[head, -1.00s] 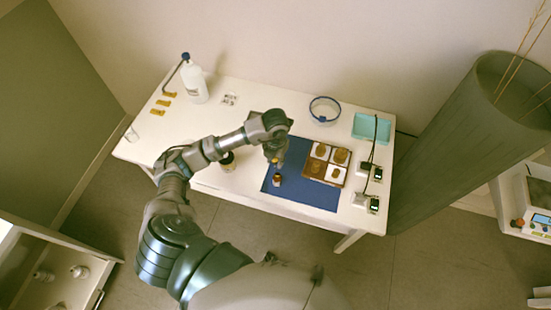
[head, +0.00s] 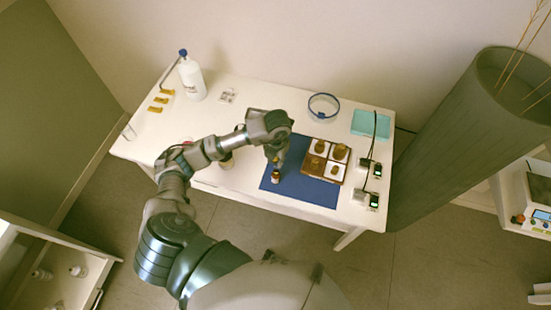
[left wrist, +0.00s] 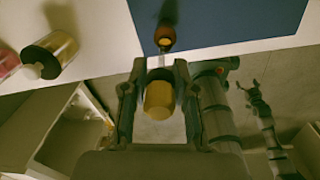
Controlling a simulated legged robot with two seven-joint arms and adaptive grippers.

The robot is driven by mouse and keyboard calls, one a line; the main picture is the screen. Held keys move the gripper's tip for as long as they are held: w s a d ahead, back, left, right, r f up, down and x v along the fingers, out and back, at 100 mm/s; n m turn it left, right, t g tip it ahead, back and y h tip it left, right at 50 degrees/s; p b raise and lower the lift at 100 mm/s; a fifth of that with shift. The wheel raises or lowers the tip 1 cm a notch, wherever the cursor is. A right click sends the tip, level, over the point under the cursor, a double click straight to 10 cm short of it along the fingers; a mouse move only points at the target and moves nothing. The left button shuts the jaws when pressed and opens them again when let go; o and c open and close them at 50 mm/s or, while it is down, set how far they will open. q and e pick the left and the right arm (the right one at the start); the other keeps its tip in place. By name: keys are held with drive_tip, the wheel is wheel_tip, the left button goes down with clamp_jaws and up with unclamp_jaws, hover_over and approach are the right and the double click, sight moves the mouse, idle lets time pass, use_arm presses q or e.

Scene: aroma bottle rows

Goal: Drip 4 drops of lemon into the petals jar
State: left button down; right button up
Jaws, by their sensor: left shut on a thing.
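My left gripper (head: 277,158) is shut on a tan-yellow, bulb-like dropper top (left wrist: 160,98), seen between its fingers in the left wrist view. Directly below it a small amber bottle (head: 276,177) stands on the blue mat; it also shows in the left wrist view (left wrist: 165,38). Whether the dropper tip is inside the bottle I cannot tell. A jar with golden contents (left wrist: 55,52) and part of a pinkish jar (left wrist: 8,63) show at the left in the left wrist view. I cannot tell which holds petals. My right gripper (left wrist: 249,86) is small and distant there.
The blue mat (head: 310,190) carries a sectioned tray (head: 325,160) with several brown items, right of the gripper. A white bottle (head: 191,80), a blue-rimmed round dish (head: 323,107), a teal tray (head: 371,123) and small devices (head: 367,199) stand around the white table.

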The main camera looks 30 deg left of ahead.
sight(277, 171)
use_arm(q)
drive_tip(key=shift+d+f+b, duration=0.25)
drive_tip(key=shift+f+b, duration=0.3)
drive_tip(key=shift+f, duration=0.15)
drive_tip(key=shift+d+f+b, duration=0.1)
drive_tip(key=shift+f+b, duration=2.1)
drive_tip(key=shift+f, duration=0.95)
drive_tip(key=c, duration=1.5)
unclamp_jaws()
drive_tip(key=shift+c, duration=0.2)
drive_tip(key=shift+r, duration=0.1)
